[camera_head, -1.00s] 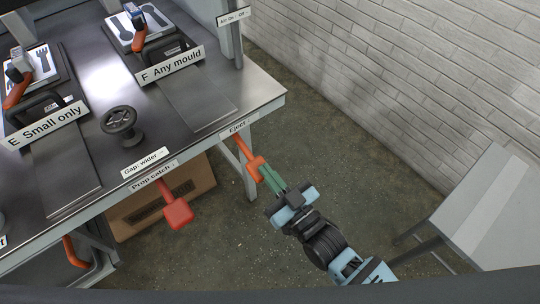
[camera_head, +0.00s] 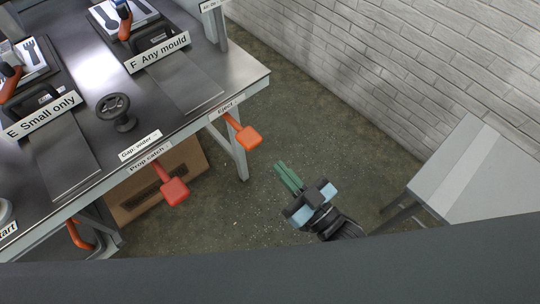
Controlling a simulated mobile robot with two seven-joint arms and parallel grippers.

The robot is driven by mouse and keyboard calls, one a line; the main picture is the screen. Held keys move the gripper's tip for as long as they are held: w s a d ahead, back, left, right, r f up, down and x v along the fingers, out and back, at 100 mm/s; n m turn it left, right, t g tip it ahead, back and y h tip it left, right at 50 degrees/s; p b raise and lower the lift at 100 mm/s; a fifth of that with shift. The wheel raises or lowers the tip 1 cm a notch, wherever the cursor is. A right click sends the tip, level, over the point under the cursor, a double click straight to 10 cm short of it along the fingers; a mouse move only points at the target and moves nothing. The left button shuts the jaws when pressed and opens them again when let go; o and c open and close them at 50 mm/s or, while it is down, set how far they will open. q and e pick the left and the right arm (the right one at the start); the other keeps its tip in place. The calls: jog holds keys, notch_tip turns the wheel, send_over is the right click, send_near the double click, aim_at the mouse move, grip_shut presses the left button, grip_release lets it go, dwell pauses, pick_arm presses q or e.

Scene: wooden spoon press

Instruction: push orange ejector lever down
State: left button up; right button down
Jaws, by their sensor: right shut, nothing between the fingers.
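The orange ejector lever (camera_head: 247,137) sticks out from the front edge of the workbench, under the label "Eject" (camera_head: 225,107). Its paddle end is in plain view. My right gripper (camera_head: 281,168) has green fingers, which are shut with nothing between them. It is to the right of and below the paddle in the head view, apart from it, with a gap of floor showing between. My left gripper is not in view.
A red "Prop catch" lever (camera_head: 173,190) sticks out further left on the bench (camera_head: 247,80). A cardboard box (camera_head: 150,190) is under the bench. A grey table (camera_head: 468,170) stands at the right by the white brick wall (camera_head: 400,70). Open floor lies between.

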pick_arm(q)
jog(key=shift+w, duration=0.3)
pick_arm(e)
jog(key=shift+v, duration=1.2)
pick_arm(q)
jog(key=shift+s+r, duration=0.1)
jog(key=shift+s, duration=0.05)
pick_arm(e)
jog(key=shift+s+r, duration=0.1)
jog(key=shift+r, duration=0.05)
